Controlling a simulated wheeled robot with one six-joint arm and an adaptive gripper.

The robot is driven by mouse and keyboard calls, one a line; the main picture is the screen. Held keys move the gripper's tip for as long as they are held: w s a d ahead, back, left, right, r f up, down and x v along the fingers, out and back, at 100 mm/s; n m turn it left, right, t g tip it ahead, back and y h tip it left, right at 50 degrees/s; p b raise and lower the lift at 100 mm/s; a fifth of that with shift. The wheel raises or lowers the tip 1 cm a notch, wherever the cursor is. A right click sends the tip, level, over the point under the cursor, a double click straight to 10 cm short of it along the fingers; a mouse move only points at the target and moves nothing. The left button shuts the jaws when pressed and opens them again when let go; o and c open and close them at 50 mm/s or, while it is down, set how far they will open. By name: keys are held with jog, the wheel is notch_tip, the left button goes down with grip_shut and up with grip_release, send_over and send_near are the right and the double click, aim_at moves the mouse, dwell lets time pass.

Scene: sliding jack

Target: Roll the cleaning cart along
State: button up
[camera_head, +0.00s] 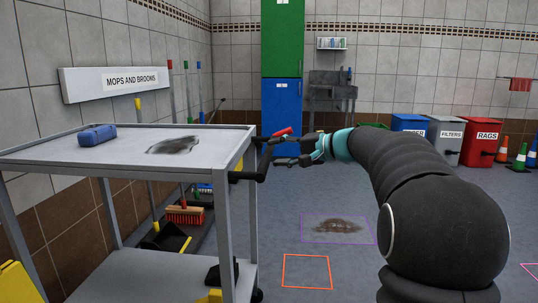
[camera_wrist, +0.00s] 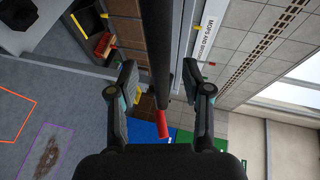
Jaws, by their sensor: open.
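The grey cleaning cart (camera_head: 240,215) stands at the left in the head view, with a flat top tray and a lower shelf. A black handle (camera_head: 262,165) sticks out at its right end. A red-tipped piece (camera_head: 283,131) shows beside it. My gripper (camera_head: 279,150) is open at the handle end, its fingers pointing left towards the cart. In the wrist view, a black bar (camera_wrist: 155,45) runs between the two spread fingers of my gripper (camera_wrist: 159,82), with a red end (camera_wrist: 161,124) below. Gaps show on both sides of the bar. I cannot tell how deep it sits.
A purple outline with a dirty patch (camera_head: 338,226) and an orange outline (camera_head: 307,271) mark the floor.

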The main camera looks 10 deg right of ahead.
aim_at(272, 152)
jog(key=shift+x, duration=1.7)
grip_shut()
